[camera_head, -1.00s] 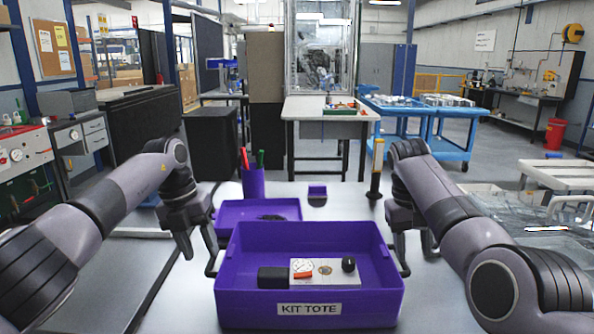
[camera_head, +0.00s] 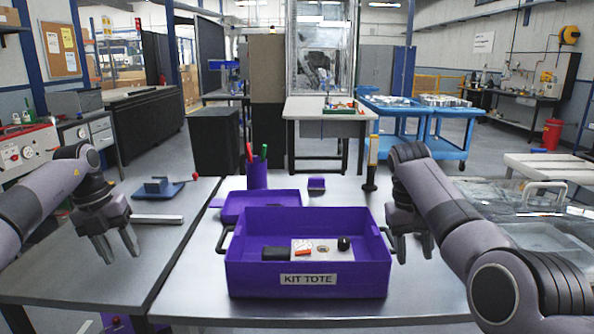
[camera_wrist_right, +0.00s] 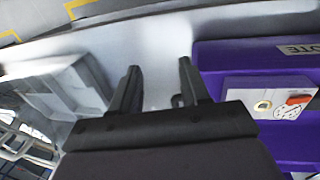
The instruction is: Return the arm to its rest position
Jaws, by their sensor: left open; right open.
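My left gripper (camera_head: 118,247) is open and empty, above the grey side table at the left, apart from the tote. My right gripper (camera_head: 414,250) hangs beside the right end of the purple kit tote (camera_head: 306,284), close to its right handle; contact cannot be told. In the right wrist view the right gripper (camera_wrist_right: 158,85) has its fingers apart with nothing between them. The tote stands on the metal table and holds a black block (camera_head: 276,254), a light plate (camera_head: 327,256) with a red piece, and a black knob (camera_head: 344,243). The tote also shows in the wrist view (camera_wrist_right: 225,62).
Behind the tote are a purple tray (camera_head: 262,198), a purple pen cup (camera_head: 257,176), a small purple block (camera_head: 316,184) and an upright black-and-yellow post (camera_head: 372,165). A blue fixture with a red-knobbed lever (camera_head: 158,188) sits on the left table. Clear bins (camera_head: 545,225) stand at right.

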